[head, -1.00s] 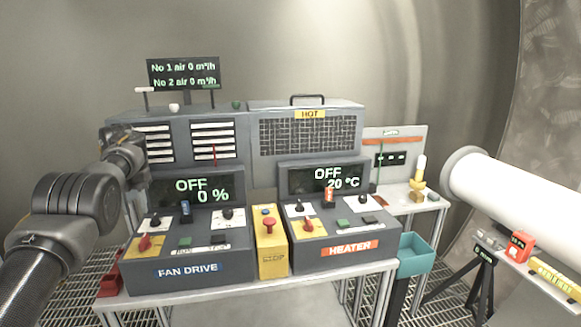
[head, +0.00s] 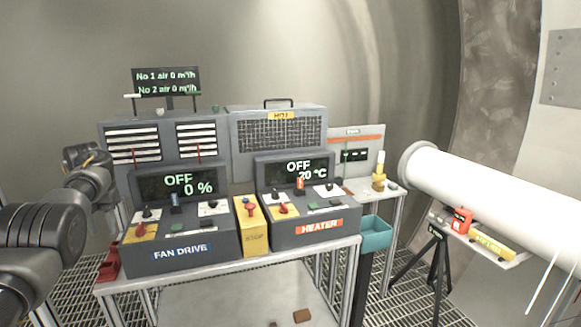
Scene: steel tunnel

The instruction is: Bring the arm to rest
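My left arm comes in from the left edge, its dark grey joints bent upward beside the fan drive console. Its far end, with my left gripper (head: 88,158), is at the left of the grey louvred cabinet (head: 165,128). The fingers are too small and too covered by the arm to tell whether they are open or shut. I see nothing held there. My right arm and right gripper are not in the head view.
The fan drive console (head: 180,253) and the heater console (head: 312,228) stand on a bench, both displays reading OFF. A yellow stop box (head: 254,238) sits between them. A teal bin (head: 375,235) hangs at the bench's right. A white duct (head: 480,185) fills the right side.

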